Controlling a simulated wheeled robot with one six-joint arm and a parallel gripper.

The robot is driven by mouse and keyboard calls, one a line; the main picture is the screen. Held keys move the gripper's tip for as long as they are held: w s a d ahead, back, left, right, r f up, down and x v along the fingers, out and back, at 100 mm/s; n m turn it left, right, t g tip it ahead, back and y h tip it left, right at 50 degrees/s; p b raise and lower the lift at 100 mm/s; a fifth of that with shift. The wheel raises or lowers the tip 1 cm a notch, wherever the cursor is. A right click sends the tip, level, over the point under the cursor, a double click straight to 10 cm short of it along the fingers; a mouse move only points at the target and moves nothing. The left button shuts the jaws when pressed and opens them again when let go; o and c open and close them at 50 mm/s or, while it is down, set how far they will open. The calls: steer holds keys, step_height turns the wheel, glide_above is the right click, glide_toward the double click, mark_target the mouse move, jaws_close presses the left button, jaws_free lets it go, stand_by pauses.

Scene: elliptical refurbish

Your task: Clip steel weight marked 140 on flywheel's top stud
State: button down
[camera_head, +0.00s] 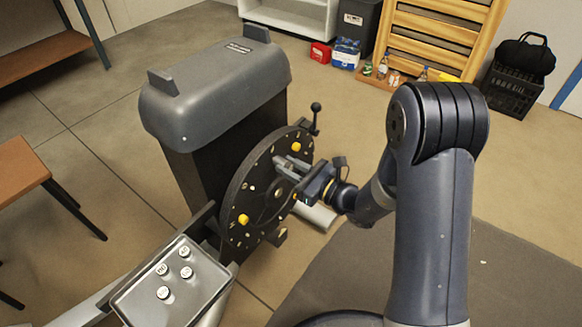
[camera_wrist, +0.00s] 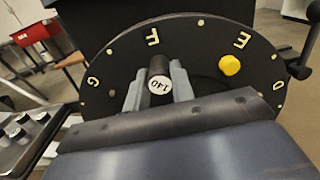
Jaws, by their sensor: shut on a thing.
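The steel weight marked 140 (camera_wrist: 159,84) is a short dark cylinder with a white label, upside down in the wrist view. My gripper (camera_wrist: 157,76) is shut on it, one finger on each side. The weight is in front of the black flywheel (camera_wrist: 118,70), below the letter F. I cannot tell whether it touches the flywheel; any stud behind it is hidden. In the head view my gripper (camera_head: 287,168) is at the face of the flywheel (camera_head: 238,203), which stands upright on the grey-topped machine (camera_head: 215,85). The weight is not clear there.
Yellow knobs (camera_head: 296,146) (camera_head: 243,219) sit on the flywheel face. A lever with a ball end (camera_head: 315,107) stands at its upper rim. A grey tray (camera_head: 205,295) with several labelled weights (camera_head: 163,292) is at the lower left. Open floor lies behind the machine.

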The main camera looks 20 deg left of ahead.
steer(key=shift+w+a+r, duration=0.1)
steer(key=shift+w+a, duration=0.1)
steer(key=shift+a, duration=0.25)
stand_by(1.3)
steer(key=c, duration=1.1)
jaws_free()
steer(key=p+v, duration=0.1)
steer(key=v, duration=0.9)
steer(key=shift+s+d+p, duration=0.15)
steer(key=shift+d+p, duration=0.15)
steer(key=b+x, duration=0.2)
steer(key=x, duration=0.8)
steer(key=shift+a, duration=0.3)
